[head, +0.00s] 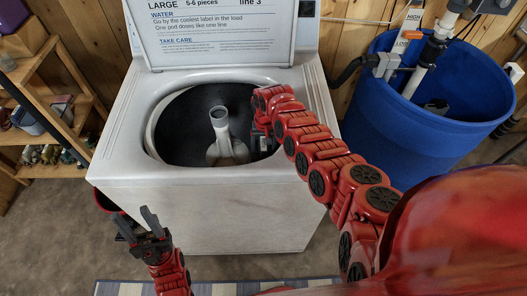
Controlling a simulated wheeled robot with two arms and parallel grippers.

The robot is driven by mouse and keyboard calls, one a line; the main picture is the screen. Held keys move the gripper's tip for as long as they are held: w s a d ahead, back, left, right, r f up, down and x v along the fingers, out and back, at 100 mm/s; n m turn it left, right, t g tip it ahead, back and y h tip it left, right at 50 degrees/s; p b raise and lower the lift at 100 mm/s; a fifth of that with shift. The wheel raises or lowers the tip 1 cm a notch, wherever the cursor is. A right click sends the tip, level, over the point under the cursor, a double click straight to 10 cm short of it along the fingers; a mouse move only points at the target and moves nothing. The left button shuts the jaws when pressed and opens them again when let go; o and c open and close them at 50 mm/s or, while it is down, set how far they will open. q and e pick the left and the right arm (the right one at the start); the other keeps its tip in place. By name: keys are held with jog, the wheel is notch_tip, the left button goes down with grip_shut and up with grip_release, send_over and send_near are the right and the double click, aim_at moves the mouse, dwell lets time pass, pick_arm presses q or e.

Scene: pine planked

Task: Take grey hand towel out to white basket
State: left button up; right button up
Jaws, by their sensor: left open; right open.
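The white top-loading washer (215,190) stands in front of me with its lid (225,35) raised. Its dark drum (182,125) is open, with a pale agitator (222,135) in the middle. I cannot make out a grey hand towel in the drum. No white basket is in view. My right arm reaches over the washer's right rim. My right gripper (263,143) is at the right side of the drum opening, open, with its fingers small and dark. My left gripper (149,222) is open and empty, low in front of the washer's left front.
A blue tub (400,105) with pipes stands close to the washer's right. A wooden shelf (50,125) with small items is at the left. A striped rug (235,288) lies at the bottom edge. Bare floor (45,235) is free at the lower left.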

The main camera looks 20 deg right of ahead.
grip_shut()
dwell(0.5)
